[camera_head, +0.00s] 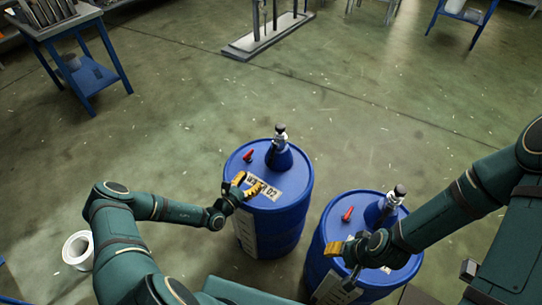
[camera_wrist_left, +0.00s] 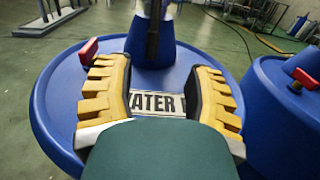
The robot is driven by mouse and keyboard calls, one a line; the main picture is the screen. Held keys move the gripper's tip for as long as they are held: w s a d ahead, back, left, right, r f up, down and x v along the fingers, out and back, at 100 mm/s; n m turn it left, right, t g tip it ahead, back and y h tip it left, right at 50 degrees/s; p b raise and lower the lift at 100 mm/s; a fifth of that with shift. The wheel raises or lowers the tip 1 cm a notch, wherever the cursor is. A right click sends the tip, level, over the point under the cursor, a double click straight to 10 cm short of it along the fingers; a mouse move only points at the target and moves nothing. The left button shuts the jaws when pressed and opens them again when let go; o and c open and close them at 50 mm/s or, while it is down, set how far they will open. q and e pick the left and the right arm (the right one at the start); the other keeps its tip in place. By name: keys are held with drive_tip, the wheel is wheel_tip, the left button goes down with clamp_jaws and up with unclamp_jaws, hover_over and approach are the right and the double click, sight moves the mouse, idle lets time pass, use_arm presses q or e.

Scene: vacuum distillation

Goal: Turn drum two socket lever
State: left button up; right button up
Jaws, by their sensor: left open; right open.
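The left blue drum (camera_head: 272,222) has a label (camera_head: 264,188) ending in "02" on its lid. A small red lever (camera_head: 248,155) sits near the lid's far left rim. In the left wrist view this red lever (camera_wrist_left: 87,50) is just outside the left finger, apparently apart from it. A blue cone with a metal fitting (camera_head: 280,152) stands on the lid. My left gripper (camera_head: 247,184) is open and empty above the label, on the near side of the lever. My right gripper (camera_head: 352,262) is open over the near part of the right drum's lid.
The right blue drum (camera_head: 322,235) stands close beside, with its own red lever (camera_head: 348,214) and cone fitting (camera_head: 388,206). A white roll-shaped object (camera_head: 78,250) lies on the floor at left. A blue table (camera_head: 85,75) and a metal stand (camera_head: 262,40) are farther back. Open floor lies beyond the drums.

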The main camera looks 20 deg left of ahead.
sight(271, 157)
use_arm(q)
drive_tip(key=shift+w+a+y, duration=0.3)
drive_tip(key=b+x, duration=0.3)
drive_tip(key=x, duration=1)
drive_tip(key=shift+w+r, duration=0.15)
clamp_jaws()
